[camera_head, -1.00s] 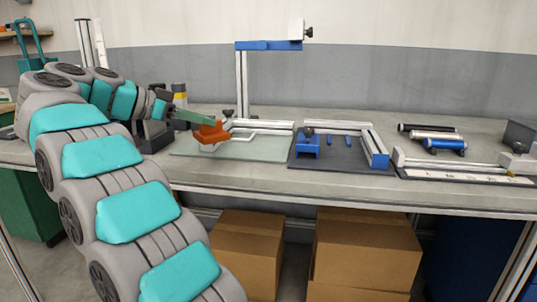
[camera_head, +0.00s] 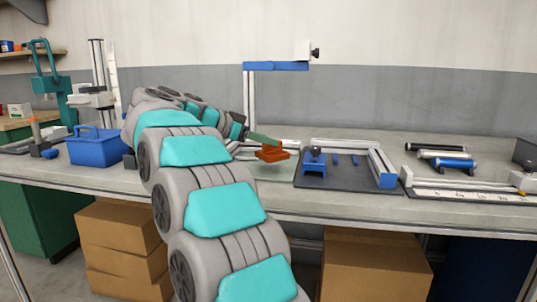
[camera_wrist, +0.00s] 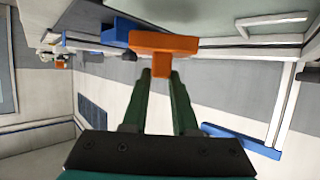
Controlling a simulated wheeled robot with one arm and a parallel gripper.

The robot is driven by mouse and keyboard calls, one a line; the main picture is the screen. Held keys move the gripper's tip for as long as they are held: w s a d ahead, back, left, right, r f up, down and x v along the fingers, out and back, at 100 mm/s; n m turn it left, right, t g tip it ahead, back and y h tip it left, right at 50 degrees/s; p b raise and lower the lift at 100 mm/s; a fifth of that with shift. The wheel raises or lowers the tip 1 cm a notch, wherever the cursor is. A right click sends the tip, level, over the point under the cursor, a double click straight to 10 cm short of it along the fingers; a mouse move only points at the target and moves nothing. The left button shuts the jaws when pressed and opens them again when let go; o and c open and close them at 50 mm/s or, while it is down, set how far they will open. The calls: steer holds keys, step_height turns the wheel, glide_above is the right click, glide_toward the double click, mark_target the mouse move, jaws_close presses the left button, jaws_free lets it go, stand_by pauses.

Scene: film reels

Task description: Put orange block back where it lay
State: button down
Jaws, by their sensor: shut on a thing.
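The orange block (camera_head: 272,154) is at the end of my gripper (camera_head: 258,141), over the pale mat (camera_head: 283,174) on the bench. In the wrist view the orange block (camera_wrist: 163,44) has a wide bar and a short stem, and the stem sits between the two green fingertips (camera_wrist: 160,74). My gripper is shut on it. In the head view I cannot tell exactly how far the block is above the mat. Part of the mat is hidden by my arm.
A dark mat (camera_head: 340,181) with a blue-and-metal frame lies to the right. Several rollers (camera_head: 447,162) lie further right. A blue basket (camera_head: 97,146) stands left of my arm. A post with a blue arm (camera_head: 276,66) rises behind the pale mat. Cardboard boxes stand under the bench.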

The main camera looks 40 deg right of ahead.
mark_target(264, 151)
steer(key=shift+s+d+f, duration=0.2)
steer(key=shift+d+f, duration=0.05)
steer(key=shift+d, duration=0.25)
steer(key=shift+w+a+f+b, duration=0.1)
steer(key=shift+f+b, duration=0.2)
steer(key=shift+f, duration=1.25)
steer(key=shift+f, duration=0.1)
steer(key=c, duration=0.7)
jaws_free()
steer(key=shift+a, duration=0.1)
steer(key=v, duration=1.2)
steer(key=shift+p, duration=0.3)
